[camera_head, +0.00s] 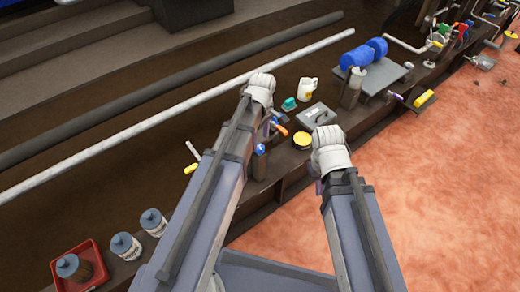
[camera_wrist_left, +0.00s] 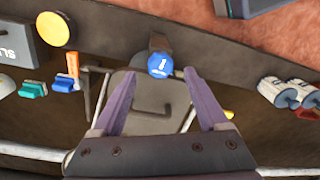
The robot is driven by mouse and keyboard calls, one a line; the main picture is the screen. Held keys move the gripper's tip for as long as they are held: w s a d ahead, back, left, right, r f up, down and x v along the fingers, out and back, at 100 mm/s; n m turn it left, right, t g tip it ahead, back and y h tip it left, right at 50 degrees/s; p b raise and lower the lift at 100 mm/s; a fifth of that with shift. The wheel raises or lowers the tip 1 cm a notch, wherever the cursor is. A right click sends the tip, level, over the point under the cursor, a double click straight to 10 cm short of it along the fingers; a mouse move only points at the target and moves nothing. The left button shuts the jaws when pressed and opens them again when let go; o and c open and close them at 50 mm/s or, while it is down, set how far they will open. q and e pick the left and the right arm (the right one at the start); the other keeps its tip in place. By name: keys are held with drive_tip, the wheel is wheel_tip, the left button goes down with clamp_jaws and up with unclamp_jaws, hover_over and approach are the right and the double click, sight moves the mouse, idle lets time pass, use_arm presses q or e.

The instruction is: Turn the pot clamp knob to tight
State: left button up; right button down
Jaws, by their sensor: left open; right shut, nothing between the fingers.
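A round blue knob with a white mark (camera_wrist_left: 160,66) sits at the end of a dark post in the left wrist view. It also shows in the head view (camera_head: 260,148), beside my left forearm. I cannot tell for sure that it is the pot clamp knob. My left gripper (camera_wrist_left: 160,75) is open and empty, its two purple fingers apart on either side of the knob in that picture. No touch is visible. In the head view its fingers are mostly hidden by my arm. My right gripper (camera_head: 318,186) is shut and empty, pointing down near the bench front, mostly hidden by its wrist.
Bottles (camera_head: 125,246) and a red tray (camera_head: 58,286) are at lower left. A long white pipe (camera_head: 150,136) runs behind. Open floor lies to the right.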

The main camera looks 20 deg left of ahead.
sight(260, 147)
use_arm(q)
wheel_tip(260, 147, down, 4)
drive_tip(key=b, duration=0.3)
drive_tip(key=shift+s+f, duration=0.1)
drive_tip(key=shift+c, duration=0.2)
clamp_jaws()
